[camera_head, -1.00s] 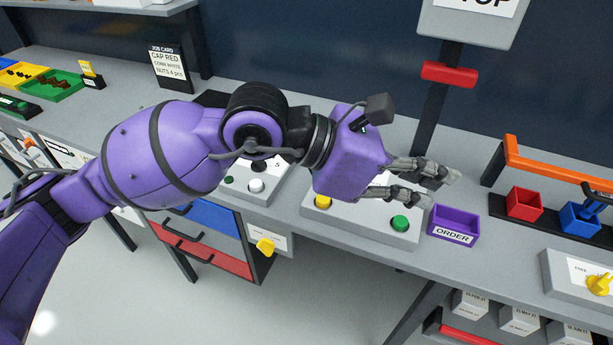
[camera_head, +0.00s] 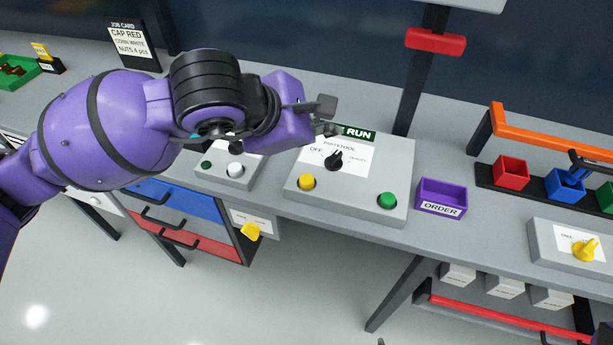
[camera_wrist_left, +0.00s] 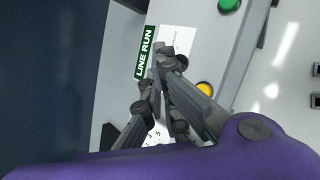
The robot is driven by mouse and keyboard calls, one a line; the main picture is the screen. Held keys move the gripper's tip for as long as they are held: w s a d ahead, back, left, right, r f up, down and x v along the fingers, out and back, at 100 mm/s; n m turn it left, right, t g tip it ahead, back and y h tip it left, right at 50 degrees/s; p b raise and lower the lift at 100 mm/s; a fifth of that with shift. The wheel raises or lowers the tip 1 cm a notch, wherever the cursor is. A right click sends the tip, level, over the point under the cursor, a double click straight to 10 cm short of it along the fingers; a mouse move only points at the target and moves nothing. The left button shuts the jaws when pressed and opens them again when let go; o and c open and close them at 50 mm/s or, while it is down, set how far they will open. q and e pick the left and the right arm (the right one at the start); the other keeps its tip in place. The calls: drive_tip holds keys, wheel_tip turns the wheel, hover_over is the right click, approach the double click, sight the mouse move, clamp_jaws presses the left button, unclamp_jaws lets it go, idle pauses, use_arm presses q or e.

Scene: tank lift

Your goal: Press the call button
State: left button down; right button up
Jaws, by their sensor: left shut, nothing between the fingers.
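A grey control box (camera_head: 294,193) on the bench carries a yellow button (camera_head: 306,182), a green button (camera_head: 386,201) and a black knob (camera_head: 335,160) on a white label reading OFF, PARTS/TOOL and QUALITY. No button is readably marked as the call button. In the left wrist view, the yellow button (camera_wrist_left: 205,89) is partly behind a finger, and the green button (camera_wrist_left: 229,5) is at the top edge. My left gripper (camera_head: 328,129) is shut and empty, above the back left part of the box. Its fingers (camera_wrist_left: 158,75) show fully in the wrist view.
A smaller box with a white button (camera_head: 236,170) stands to the left, partly behind my arm. A purple ORDER tray (camera_head: 442,196) is right of the control box. Behind are a RUN sign (camera_head: 358,133) and a dark post (camera_head: 411,95). Red (camera_head: 511,173) and blue bins stand further right.

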use_arm(q)
drive_tip(key=b, duration=0.4)
hover_over(307, 181)
drive_tip(key=d, duration=0.2)
wheel_tip(307, 181, down, 8)
drive_tip(key=shift+s+a+r, duration=0.15)
drive_tip(key=shift+r, duration=0.05)
drive_tip(key=shift+f, duration=0.6)
use_arm(e)
drive_tip(key=f, duration=0.2)
drive_tip(key=s+f, duration=0.1)
drive_tip(key=f, duration=0.1)
drive_tip(key=shift+s+f, duration=0.2)
drive_tip(key=shift+f, duration=0.2)
drive_tip(key=shift+s+d, duration=0.1)
use_arm(q)
drive_tip(key=shift+b, duration=0.3)
use_arm(e)
drive_tip(key=shift+f, duration=0.1)
use_arm(q)
drive_tip(key=shift+f+b, duration=0.3)
drive_tip(key=shift+f, duration=0.1)
use_arm(e)
drive_tip(key=shift+s+f+g, duration=0.3)
drive_tip(key=shift+s+f, duration=0.05)
drive_tip(key=shift+f, duration=0.1)
